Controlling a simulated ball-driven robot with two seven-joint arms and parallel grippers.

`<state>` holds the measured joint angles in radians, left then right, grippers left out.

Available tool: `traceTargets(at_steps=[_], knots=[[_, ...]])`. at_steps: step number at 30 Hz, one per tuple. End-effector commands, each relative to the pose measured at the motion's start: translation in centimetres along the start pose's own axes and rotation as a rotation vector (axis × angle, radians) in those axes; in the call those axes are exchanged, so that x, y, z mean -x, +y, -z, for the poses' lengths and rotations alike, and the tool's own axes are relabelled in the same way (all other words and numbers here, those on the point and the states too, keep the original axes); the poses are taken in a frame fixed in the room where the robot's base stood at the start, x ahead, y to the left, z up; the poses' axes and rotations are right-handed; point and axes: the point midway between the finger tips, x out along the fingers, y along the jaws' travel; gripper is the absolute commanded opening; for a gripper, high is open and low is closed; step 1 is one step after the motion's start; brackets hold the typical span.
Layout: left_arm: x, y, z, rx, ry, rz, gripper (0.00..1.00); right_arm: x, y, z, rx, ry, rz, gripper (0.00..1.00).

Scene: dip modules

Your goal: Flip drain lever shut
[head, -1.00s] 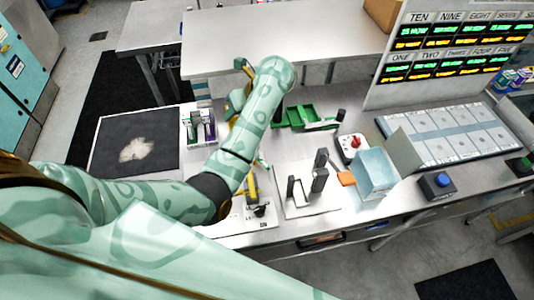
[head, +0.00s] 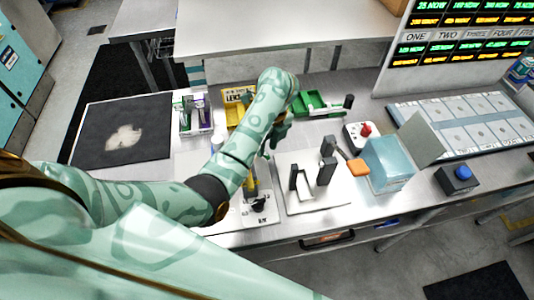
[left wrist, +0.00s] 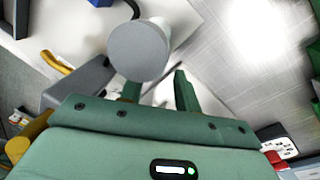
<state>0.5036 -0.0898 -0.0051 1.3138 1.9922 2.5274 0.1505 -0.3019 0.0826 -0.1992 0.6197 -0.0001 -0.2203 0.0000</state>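An orange lever-like piece (head: 358,167) sits at the left side of a light blue clear-walled tank (head: 388,165); it looks like the drain lever, but no label can be read. My left gripper (head: 281,132) is left of the orange piece and apart from it, above the bench behind a white stand with dark posts. In the left wrist view my left gripper's two green fingers (left wrist: 158,92) are spread apart with nothing held. A grey round-topped cylinder (left wrist: 138,50) shows just past the left finger; contact cannot be told. The right gripper is not in view.
The stand with dark posts (head: 303,201) lies between the arm and the tank. A red-knob box (head: 361,136) is behind the orange piece. A green bin (head: 315,104), yellow bin (head: 236,112) and blue-button box (head: 458,179) are nearby. A dark mat (head: 90,150) lies left.

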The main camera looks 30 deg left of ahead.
Motion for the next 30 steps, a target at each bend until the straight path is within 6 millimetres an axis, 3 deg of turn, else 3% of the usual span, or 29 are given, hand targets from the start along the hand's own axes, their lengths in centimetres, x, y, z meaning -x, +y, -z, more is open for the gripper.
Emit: traceTargets(at_steps=[4, 14, 17, 18, 23, 30], knots=[[-1.6, 0.0, 0.0, 0.0, 0.0, -0.001, 0.33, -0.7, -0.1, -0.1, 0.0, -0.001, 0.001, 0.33], [-1.7, 0.0, 0.0, 0.0, 0.0, 0.0, 0.33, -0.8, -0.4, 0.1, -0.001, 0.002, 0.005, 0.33], [-1.7, 0.0, 0.0, 0.0, 0.0, 0.0, 0.05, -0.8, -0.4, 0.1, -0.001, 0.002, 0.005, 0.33], [-1.7, 0.0, 0.0, 0.0, 0.0, 0.0, 0.0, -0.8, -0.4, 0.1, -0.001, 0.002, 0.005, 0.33], [-1.7, 0.1, 0.1, -0.01, 0.0, 0.001, 0.0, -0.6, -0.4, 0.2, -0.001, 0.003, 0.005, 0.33], [-1.7, 0.7, 0.3, -0.156, -0.024, 0.0, 0.0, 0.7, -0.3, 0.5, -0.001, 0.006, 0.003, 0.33]])
